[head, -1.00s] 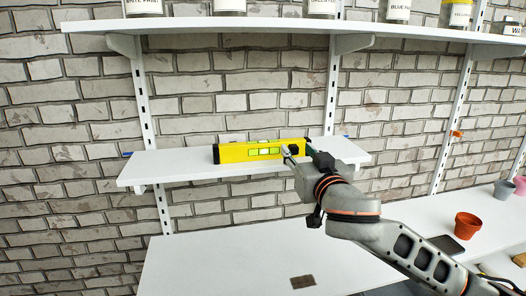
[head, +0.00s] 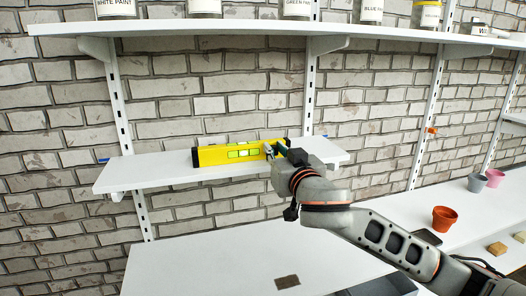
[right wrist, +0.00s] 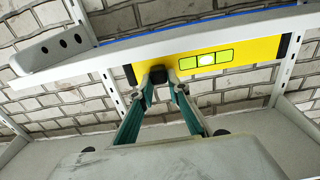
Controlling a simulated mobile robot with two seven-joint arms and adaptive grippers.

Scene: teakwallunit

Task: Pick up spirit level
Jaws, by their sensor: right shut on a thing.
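The yellow spirit level (head: 214,155), with black end caps and greenish vials, stands on its long edge on the small white shelf (head: 134,172) in the head view. My right gripper (head: 274,150) is at the level's right part, shut on it. In the right wrist view the spirit level (right wrist: 240,55) spans the upper middle, and the two fingers of my right gripper (right wrist: 161,80) meet at its lower edge near the left end. The fingers hide a small part of the level. I cannot tell whether it is clear of the shelf. My left gripper is not in view.
A long upper shelf (head: 240,28) holds several paint cans. Below is a white worktop (head: 220,262) with a dark flat piece (head: 287,282). A terracotta pot (head: 444,218) stands at the right. A brick wall is behind.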

